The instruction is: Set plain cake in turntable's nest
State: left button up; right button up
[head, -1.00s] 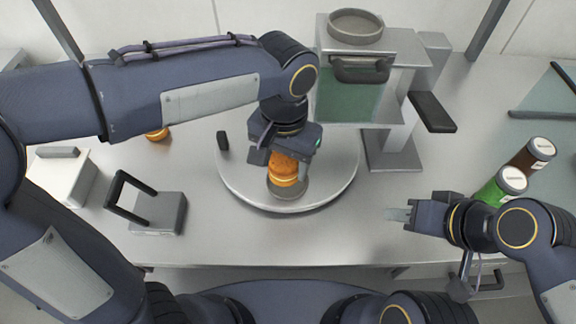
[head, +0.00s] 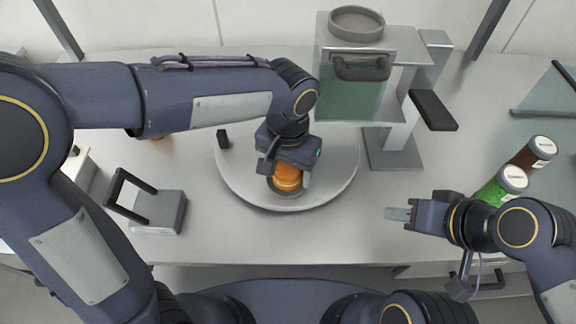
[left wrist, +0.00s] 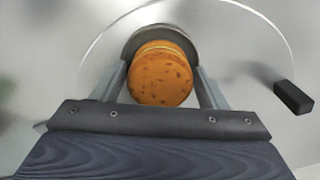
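The plain cake (head: 287,179) is a round orange-brown layered cake. It also shows in the left wrist view (left wrist: 161,78). My left gripper (head: 288,182) points down with its fingers on both sides of the cake, shut on it. The cake is at the nest (head: 290,192), a grey round seat on the front part of the turntable (head: 335,187). The grey rim shows around the cake's far side in the left wrist view (left wrist: 145,36); whether the cake's underside touches the seat is hidden. My right gripper (head: 397,213) hangs over the front right of the table, away from the turntable.
A dark peg (head: 223,138) stands at the turntable's left. A machine with a green panel (head: 350,100) and a round dish (head: 356,22) rises behind right. A handled grey block (head: 160,212) stands left. Another orange item (head: 160,136) is mostly behind my arm.

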aim_at(287, 166)
pick_arm(q)
jog(key=shift+o, duration=0.8)
jog(key=shift+r, duration=0.1)
jog(key=shift+r, duration=0.25)
notch_tip(287, 166, up, 12)
jog(key=p, duration=0.1)
jog(key=shift+a+f, duration=0.1)
